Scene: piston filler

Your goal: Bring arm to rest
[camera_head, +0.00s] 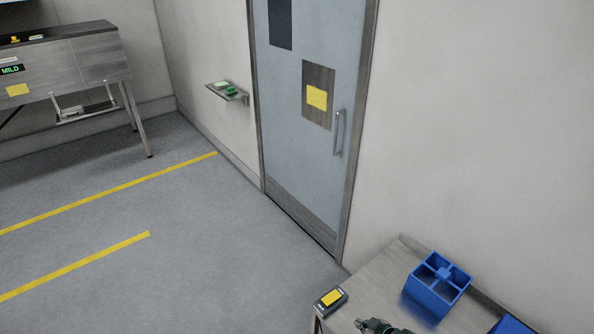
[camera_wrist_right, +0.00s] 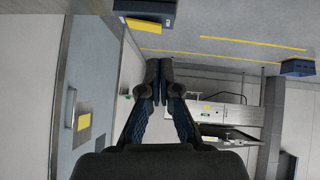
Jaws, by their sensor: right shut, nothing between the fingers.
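My right gripper (camera_wrist_right: 158,80) is in the middle of the right wrist view, its two dark fingers together and nothing held between them. In the head view a small part of my right gripper (camera_head: 376,325) shows at the bottom edge, in front of the wooden table (camera_head: 352,286); the rest of it is cut off. Whether it touches the table cannot be told. My left gripper and arm are not in view.
On the table stand a blue divided bin (camera_head: 437,284) and a small dark device with a yellow label (camera_head: 331,298). A grey door (camera_head: 308,160) and a wall shelf (camera_head: 227,93) are behind. A steel machine (camera_head: 70,62) stands far left. The floor between is clear.

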